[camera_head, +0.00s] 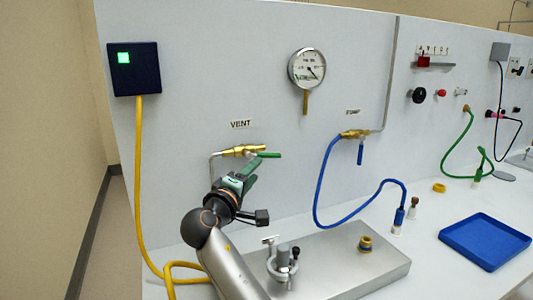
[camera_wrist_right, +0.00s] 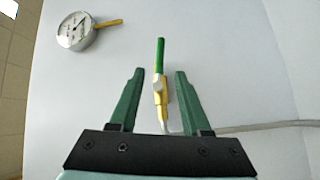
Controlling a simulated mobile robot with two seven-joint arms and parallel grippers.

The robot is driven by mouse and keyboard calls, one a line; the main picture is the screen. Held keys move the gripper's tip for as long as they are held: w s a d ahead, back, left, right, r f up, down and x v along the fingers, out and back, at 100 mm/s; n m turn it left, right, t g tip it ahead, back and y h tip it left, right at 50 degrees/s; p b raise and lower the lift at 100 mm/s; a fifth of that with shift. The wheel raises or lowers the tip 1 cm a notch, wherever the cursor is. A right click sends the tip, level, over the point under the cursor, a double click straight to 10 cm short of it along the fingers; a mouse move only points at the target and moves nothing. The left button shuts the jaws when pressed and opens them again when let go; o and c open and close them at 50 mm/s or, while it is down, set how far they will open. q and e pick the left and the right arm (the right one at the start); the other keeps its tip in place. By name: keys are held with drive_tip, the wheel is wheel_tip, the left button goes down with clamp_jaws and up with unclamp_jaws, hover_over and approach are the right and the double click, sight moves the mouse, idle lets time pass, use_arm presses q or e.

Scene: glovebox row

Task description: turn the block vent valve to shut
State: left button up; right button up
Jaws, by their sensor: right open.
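The vent valve (camera_head: 240,151) is a brass body with a green lever handle (camera_head: 267,155), on the wall panel under the VENT label (camera_head: 241,124). The handle points right, roughly in line with the brass body. My right gripper (camera_head: 247,172) is open and empty, just below the valve. In the right wrist view the green handle (camera_wrist_right: 160,55) and brass body (camera_wrist_right: 164,95) show between the two green fingers of the right gripper (camera_wrist_right: 160,72). No finger visibly touches them. My left gripper is not in view.
A second brass valve (camera_head: 354,134) with a blue handle hangs to the right, with a blue hose (camera_head: 326,185). A gauge (camera_head: 307,68) sits above. A yellow cable (camera_head: 139,190) runs at left. A blue tray (camera_head: 485,240) is right.

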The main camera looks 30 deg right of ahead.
sight(269, 157)
drive_tip(key=x, duration=1.1)
drive_tip(key=shift+d+p, duration=0.15)
drive_tip(key=shift+p, duration=0.25)
clamp_jaws()
drive_tip(key=shift+f, duration=0.1)
idle(0.7)
